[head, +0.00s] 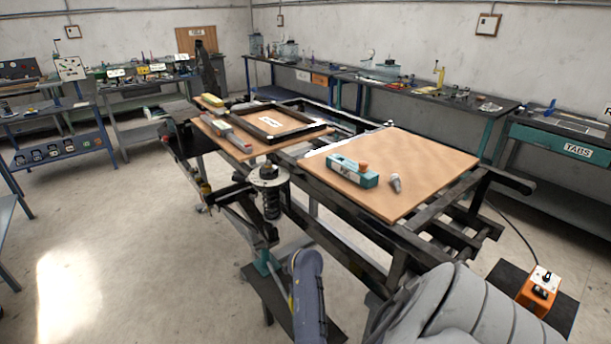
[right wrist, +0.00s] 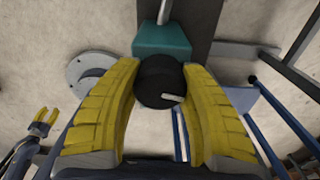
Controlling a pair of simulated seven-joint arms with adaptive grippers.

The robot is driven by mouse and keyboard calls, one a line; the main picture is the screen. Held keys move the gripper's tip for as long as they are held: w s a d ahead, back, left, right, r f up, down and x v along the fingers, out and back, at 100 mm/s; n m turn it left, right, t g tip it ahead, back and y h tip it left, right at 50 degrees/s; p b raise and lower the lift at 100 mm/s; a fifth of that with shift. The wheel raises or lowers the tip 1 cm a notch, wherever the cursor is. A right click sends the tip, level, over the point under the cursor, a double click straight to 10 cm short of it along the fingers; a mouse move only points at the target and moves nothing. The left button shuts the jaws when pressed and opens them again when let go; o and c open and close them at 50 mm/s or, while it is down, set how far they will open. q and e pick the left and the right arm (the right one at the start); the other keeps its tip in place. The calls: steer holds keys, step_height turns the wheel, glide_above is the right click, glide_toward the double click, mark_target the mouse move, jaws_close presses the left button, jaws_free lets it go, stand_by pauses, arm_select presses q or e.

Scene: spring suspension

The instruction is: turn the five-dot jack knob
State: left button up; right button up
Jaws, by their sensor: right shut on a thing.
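My right gripper's yellow padded fingers (right wrist: 165,105) are shut on a round black jack knob (right wrist: 160,75) in the right wrist view. A short pale handle or mark sits on the knob's lower right. The knob adjoins a teal jack body (right wrist: 160,40); no dots can be made out. In the head view the jack (head: 263,263) is partly behind my blue-grey right hand, and the knob is hidden. What looks like my left gripper (right wrist: 40,122) shows small at the left of the right wrist view, its yellow fingers apart and empty. It does not show in the head view.
A coil spring (head: 270,198) stands above the jack beside the dark frame (head: 310,190). Wooden boards (head: 430,160) on the frame carry a teal tool (head: 350,172). An orange control box (head: 540,289) is on the floor at right. The floor at left is clear.

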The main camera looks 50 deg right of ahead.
steer(key=shift+a+f+n, duration=0.1)
steer(key=shift+n, duration=1.1)
steer(key=o, duration=1.3)
